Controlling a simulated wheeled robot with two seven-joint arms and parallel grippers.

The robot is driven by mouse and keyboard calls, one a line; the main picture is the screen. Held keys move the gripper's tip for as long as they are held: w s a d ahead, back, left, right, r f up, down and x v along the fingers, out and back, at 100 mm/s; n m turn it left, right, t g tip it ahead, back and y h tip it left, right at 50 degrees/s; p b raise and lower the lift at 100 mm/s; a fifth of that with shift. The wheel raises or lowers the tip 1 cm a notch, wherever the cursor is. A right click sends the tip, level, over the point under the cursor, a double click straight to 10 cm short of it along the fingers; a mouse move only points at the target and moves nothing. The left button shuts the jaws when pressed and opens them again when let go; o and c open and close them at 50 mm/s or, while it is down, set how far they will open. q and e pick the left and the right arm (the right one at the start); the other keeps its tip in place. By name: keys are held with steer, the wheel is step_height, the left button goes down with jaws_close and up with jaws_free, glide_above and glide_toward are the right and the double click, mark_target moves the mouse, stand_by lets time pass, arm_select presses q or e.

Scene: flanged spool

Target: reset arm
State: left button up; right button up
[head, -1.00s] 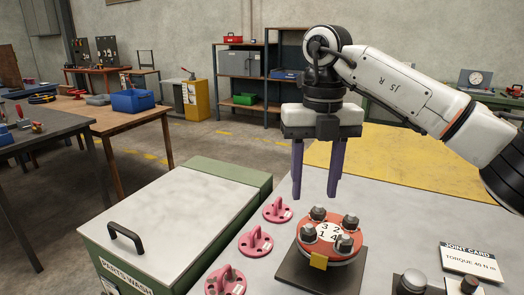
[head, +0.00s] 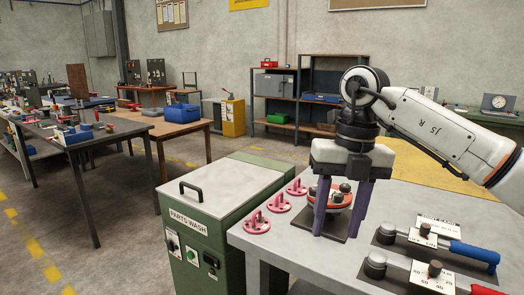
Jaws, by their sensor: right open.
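My right gripper (head: 341,208) is open, its two purple fingers pointing down. In the picture its fingers overlap the flanged spool (head: 343,194), a red-orange disc with dark bolts on a dark square plate (head: 330,224). The fingers hide part of the spool, and I cannot tell how far above or in front of it they are. Nothing is seen held between them. My left gripper is not in view.
Several pink lugs (head: 257,223) stand on the grey table (head: 290,238), left of the spool. Torque wrenches with blue (head: 474,252) and red handles lie at the front right. A green parts wash cabinet (head: 212,235) adjoins the table. Aisle floor is clear at left.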

steer(key=s+a+f+n+g+y, duration=0.1)
steer(key=s+a+f+g+y, duration=0.15)
steer(key=a+f+y, duration=0.4)
steer(key=s+a+f+n+g+y, duration=0.1)
steer(key=s+a+f+n, duration=0.15)
steer(key=a, duration=0.75)
steer(key=s+a+r+m+t+y, duration=0.1)
steer(key=s+a+r+m+y, duration=0.25)
steer(key=a+m+y, duration=0.55)
steer(key=w+d+f+m+t+y, duration=0.35)
steer(key=w+d+m+t, duration=0.2)
steer(key=m+t, duration=0.6)
steer(key=d+f+m+t+h, duration=0.8)
steer(key=d+f+m+h, duration=0.3)
steer(key=f, duration=0.4)
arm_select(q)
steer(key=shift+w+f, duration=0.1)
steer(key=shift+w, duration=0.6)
arm_select(e)
steer(key=s+d+f+m+g+h, duration=0.3)
steer(key=s+d+f, duration=0.3)
steer(key=s+f, duration=0.4)
steer(key=s+d+f+m+g+h, duration=0.3)
steer(key=s+d+f+g+h, duration=0.1)
steer(key=s+f, duration=0.6)
steer(key=shift+s+d+f+g+h, duration=0.35)
steer(key=shift+d+f+g, duration=0.35)
steer(key=shift+d, duration=0.4)
